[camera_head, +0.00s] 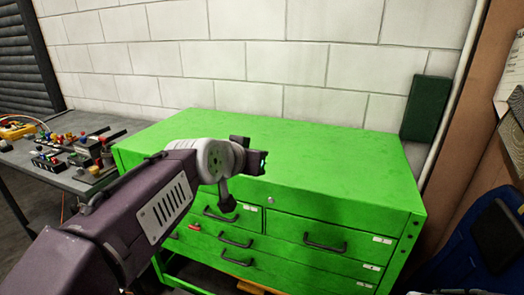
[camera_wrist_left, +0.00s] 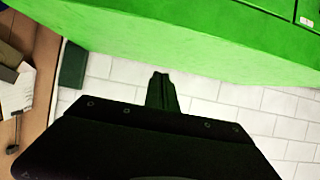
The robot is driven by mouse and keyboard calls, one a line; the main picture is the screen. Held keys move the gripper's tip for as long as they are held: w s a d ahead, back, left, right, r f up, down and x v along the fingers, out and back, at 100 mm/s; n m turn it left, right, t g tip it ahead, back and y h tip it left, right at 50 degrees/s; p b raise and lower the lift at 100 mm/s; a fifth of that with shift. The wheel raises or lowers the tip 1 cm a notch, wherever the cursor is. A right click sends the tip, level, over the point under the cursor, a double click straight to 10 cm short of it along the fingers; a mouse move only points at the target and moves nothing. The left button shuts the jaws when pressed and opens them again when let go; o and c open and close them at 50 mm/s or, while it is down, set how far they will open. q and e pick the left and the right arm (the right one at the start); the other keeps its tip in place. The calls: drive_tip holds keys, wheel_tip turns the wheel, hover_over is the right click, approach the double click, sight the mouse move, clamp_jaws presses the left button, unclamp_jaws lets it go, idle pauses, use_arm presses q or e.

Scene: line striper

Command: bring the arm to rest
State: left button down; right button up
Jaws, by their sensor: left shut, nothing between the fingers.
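My left arm comes in from the left in the head view. Its gripper (camera_head: 256,160) is held in front of the green drawer cabinet (camera_head: 310,150), overlapping its top in the picture. The fingers are shut and hold nothing. In the left wrist view the shut fingers (camera_wrist_left: 161,92) point toward the white block wall, with the green cabinet (camera_wrist_left: 200,45) across the top of that picture. My right gripper is in neither view.
A grey table (camera_head: 40,178) with several small coloured parts stands at the left. A dark green box (camera_head: 426,107) is at the wall on the right. A blue item (camera_head: 480,250) is at the lower right. The cabinet top is bare.

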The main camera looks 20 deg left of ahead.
use_arm(q)
drive_tip(key=s+f+g+p, duration=0.5)
drive_tip(key=s+f, duration=0.5)
drive_tip(key=f, duration=0.2)
drive_tip(key=s+f+n+g+p, duration=0.1)
drive_tip(key=s+f+g+p, duration=0.4)
drive_tip(key=s+f, duration=0.4)
wheel_tip(320, 180, down, 4)
drive_tip(key=shift+s+a+r+g+y+p, duration=0.15)
drive_tip(key=shift+s+a+g+y+p, duration=0.2)
drive_tip(key=shift+g, duration=0.35)
